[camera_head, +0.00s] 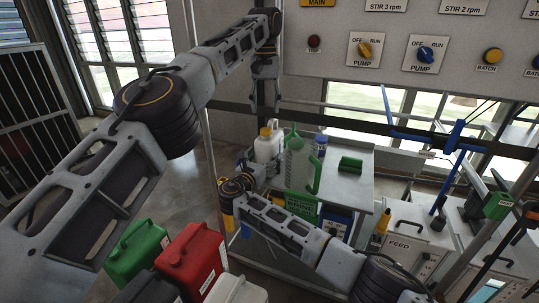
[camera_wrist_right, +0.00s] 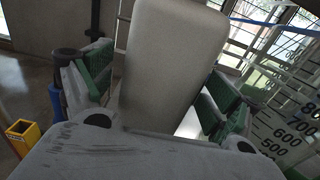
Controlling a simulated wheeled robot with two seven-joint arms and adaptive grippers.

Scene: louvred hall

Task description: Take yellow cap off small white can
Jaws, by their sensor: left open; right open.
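The small white can (camera_head: 264,149) stands on the grey worktop in the head view, with its yellow cap (camera_head: 265,131) on top. My left gripper (camera_head: 264,105) points down above the cap, open and apart from it. My right gripper (camera_head: 258,166) is low at the can. In the right wrist view, the can's pale body (camera_wrist_right: 175,60) rises between the green-padded fingers of this gripper (camera_wrist_right: 155,90), which are open on either side of it. The cap is outside the right wrist view, and whether either pad touches the can is unclear.
A clear measuring jug (camera_head: 298,165) with a green handle stands close right of the can. A blue-capped bottle (camera_head: 320,146) and a green object (camera_head: 350,164) are farther right on the worktop (camera_head: 345,188). Red (camera_head: 192,262) and green (camera_head: 137,252) canisters stand at lower left.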

